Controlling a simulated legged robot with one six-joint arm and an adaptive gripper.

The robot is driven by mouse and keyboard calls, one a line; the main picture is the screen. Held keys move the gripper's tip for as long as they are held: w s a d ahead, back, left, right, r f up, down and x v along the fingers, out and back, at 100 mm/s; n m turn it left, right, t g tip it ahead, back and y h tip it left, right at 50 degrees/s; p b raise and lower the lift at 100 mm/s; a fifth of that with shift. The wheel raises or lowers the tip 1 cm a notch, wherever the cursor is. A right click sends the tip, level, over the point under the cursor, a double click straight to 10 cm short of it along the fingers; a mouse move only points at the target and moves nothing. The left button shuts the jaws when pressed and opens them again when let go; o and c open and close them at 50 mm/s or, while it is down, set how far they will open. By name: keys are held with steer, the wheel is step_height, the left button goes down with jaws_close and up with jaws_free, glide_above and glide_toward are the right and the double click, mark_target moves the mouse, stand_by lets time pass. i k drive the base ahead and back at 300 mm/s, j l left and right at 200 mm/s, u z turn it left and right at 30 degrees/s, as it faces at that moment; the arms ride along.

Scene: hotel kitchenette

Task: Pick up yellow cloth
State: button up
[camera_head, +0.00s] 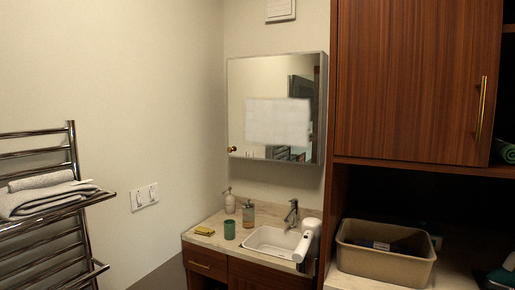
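A small folded yellow cloth (204,231) lies flat on the left end of the light sink counter (225,248), near its left edge. A green cup (229,230) stands just to its right, with a small gap. Nothing covers the cloth in this view. My gripper is not in view.
A soap dispenser (248,214) and a pinkish bottle (229,201) stand behind the cup. Right of them are a white sink (272,241), a faucet (292,213) and a white hair-dryer-like object (305,243). A towel rack (75,160) is at left; a beige bin (385,265) is at right.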

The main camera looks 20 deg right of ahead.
mark_target(201, 230)
steer(key=i+j, duration=0.1)
steer(key=i, duration=0.35)
steer(key=i+j+z, duration=0.1)
steer(key=i, duration=0.35)
steer(key=i+j+z, duration=0.1)
steer(key=i, duration=0.35)
steer(key=i+j, duration=0.25)
steer(key=i, duration=0.2)
steer(key=i+j+z, duration=0.1)
steer(key=i, duration=0.35)
steer(key=j, duration=0.1)
